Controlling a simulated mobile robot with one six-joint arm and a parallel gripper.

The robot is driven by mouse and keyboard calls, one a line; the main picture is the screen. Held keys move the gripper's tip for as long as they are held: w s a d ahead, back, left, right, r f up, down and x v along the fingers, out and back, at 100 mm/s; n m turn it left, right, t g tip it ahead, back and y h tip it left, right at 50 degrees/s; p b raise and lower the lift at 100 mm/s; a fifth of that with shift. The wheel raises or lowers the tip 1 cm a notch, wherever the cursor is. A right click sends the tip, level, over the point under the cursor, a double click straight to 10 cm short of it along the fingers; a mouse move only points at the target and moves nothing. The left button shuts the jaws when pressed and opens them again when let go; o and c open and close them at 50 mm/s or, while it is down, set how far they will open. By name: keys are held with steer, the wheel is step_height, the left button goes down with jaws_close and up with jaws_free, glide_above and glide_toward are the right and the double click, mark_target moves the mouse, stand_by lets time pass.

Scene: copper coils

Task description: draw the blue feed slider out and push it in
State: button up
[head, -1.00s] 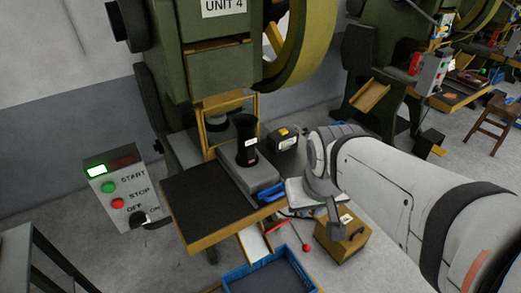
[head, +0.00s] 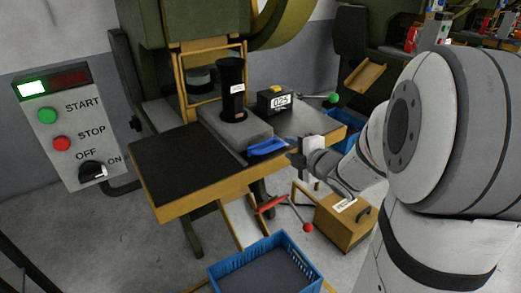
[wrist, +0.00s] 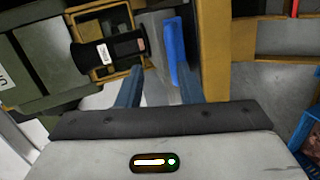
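The blue feed slider handle (head: 267,147) sticks out at the front of a grey feed block (head: 236,131) on the press table. In the wrist view the blue handle (wrist: 174,50) lies ahead, nearer the right fingertip. My gripper (head: 297,152) is just right of the handle in the head view. In the wrist view my gripper (wrist: 161,78) has its two fingers spread apart with nothing clearly held between them. Whether a finger touches the handle I cannot tell. A black cylinder with a white label (head: 231,88) stands on the feed block.
A counter box (head: 276,101) stands behind the block. A control panel (head: 66,126) with a lit green lamp is at left. The dark table top (head: 184,159) is clear.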

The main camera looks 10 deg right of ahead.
mark_target(272, 149)
steer(key=w+a+f+b, duration=0.1)
steer(key=w, duration=0.1)
steer(key=w+a+f+n+y+b, duration=0.1)
steer(key=w+a, duration=0.1)
steer(key=w+a+f+n+y+b, duration=0.1)
steer(key=w+f, duration=0.1)
steer(key=shift+w+a, duration=0.15)
steer(key=shift+w, duration=0.2)
steer(key=shift+c, duration=0.2)
jaws_close()
steer(key=shift+f, duration=0.1)
